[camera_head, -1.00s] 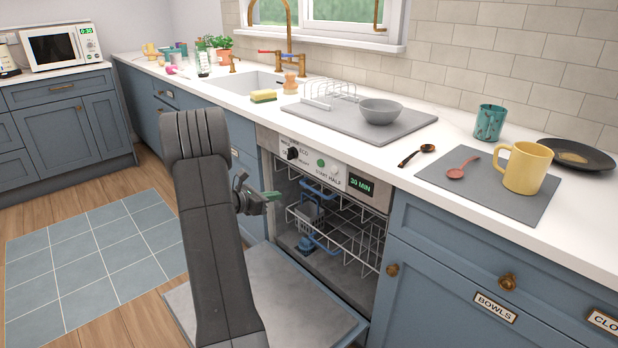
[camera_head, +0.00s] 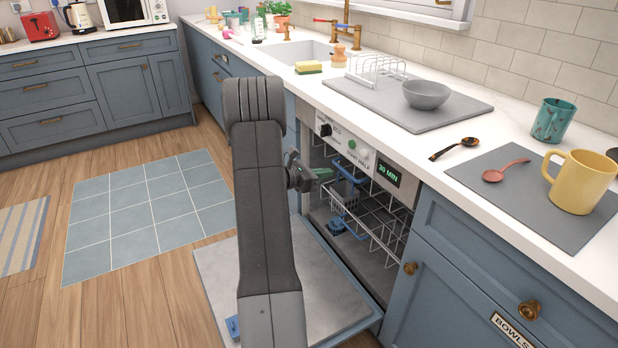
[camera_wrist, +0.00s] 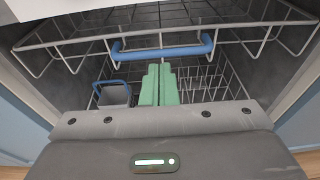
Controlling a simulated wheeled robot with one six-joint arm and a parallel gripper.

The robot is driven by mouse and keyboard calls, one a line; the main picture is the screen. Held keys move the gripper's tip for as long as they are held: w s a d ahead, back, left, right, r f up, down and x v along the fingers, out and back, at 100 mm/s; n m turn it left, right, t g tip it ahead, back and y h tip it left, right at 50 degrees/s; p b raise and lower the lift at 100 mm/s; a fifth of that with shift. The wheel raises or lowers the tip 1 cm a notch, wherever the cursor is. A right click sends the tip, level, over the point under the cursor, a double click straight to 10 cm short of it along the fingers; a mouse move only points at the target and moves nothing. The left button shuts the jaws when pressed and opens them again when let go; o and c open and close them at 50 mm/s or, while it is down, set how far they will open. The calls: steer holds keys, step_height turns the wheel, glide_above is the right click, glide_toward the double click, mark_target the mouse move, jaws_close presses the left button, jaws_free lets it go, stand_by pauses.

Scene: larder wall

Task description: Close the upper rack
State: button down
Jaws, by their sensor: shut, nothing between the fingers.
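The upper rack (camera_head: 376,232) is a white wire rack in the open dishwasher under the counter. It seems to stand a little forward of the opening. Its blue handle (camera_wrist: 163,51) runs across the rack front in the wrist view. My gripper (camera_head: 321,173) is in front of the dishwasher opening, its green fingers together and empty. In the wrist view the fingertips (camera_wrist: 158,70) point into the machine, just below the handle in the picture; whether they touch it I cannot tell. A grey basket with a blue handle (camera_wrist: 114,94) is lower inside.
The dishwasher door (camera_head: 225,265) lies folded down in front of the machine. Cabinets with knobs (camera_head: 450,270) stand at the right. The counter above holds a grey bowl (camera_head: 427,94) and a yellow mug (camera_head: 580,182). Wooden floor and a blue tiled mat (camera_head: 150,210) are free at the left.

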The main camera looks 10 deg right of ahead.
mark_target(353, 165)
steer(key=x, duration=0.4)
steer(key=shift+d+b, duration=0.15)
steer(key=shift+b, duration=0.15)
steer(key=x, duration=0.2)
steer(key=r+b+x, duration=0.1)
steer(key=x, duration=0.1)
steer(key=shift+w+d+f, duration=0.15)
steer(key=shift+w+d, duration=0.05)
steer(key=shift+d, duration=0.15)
steer(key=shift+r, duration=0.25)
steer(key=shift+a, duration=0.1)
steer(key=p+v, duration=0.1)
steer(key=v, duration=1.3)
steer(key=shift+s+f+p, duration=0.15)
steer(key=shift+p, duration=0.15)
